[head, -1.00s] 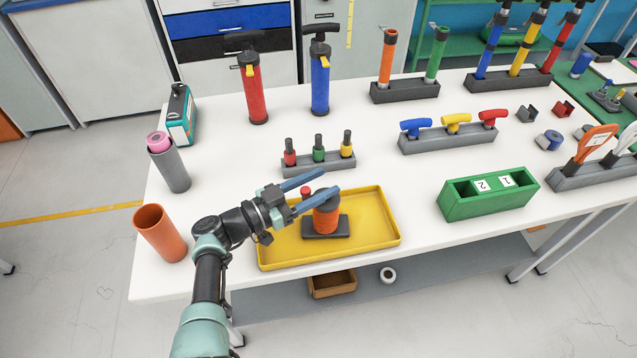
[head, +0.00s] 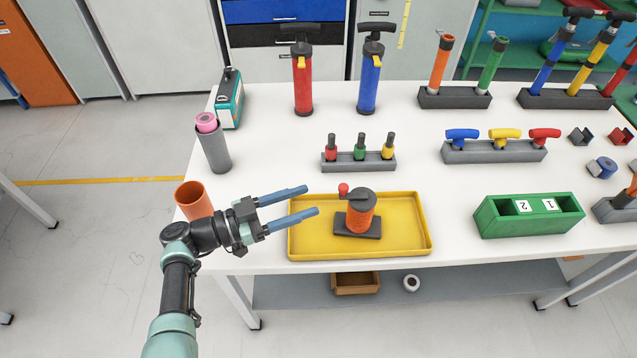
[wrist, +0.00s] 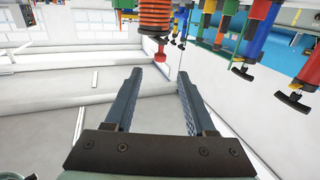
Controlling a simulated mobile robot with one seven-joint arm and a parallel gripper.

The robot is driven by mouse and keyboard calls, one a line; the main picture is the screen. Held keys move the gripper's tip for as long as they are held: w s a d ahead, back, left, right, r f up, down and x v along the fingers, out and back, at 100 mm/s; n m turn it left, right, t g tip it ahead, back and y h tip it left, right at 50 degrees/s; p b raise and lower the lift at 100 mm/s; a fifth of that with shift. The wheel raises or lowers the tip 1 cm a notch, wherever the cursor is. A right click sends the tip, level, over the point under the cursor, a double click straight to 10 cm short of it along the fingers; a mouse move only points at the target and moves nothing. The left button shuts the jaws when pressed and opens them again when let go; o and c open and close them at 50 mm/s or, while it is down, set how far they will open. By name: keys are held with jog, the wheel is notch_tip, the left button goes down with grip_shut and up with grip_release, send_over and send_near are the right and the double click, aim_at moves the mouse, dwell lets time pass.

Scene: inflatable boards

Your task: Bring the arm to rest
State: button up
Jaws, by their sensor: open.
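My gripper (head: 312,200) is open and empty at the left end of the yellow tray (head: 412,240) in the head view. Its two blue fingers point right, toward an orange pump-like device (head: 360,218) with a dark top and a red knob, which stands on a dark base in the tray. The fingers look apart from it. In the wrist view my gripper (wrist: 160,80) shows its two fingers spread with nothing between them. A ribbed orange part (wrist: 154,16) with a red knob appears beyond the fingertips there.
An orange cup (head: 194,198) stands close behind my wrist at the table's left edge. A grey tube (head: 215,150) with a pink roll is farther back. A rack of small valves (head: 358,160) and a green box (head: 528,222) stand on the white table (head: 280,160). Open floor lies left.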

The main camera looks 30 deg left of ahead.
jog(key=shift+s+a, duration=0.15)
jog(key=shift+s, duration=0.05)
dwell(0.4)
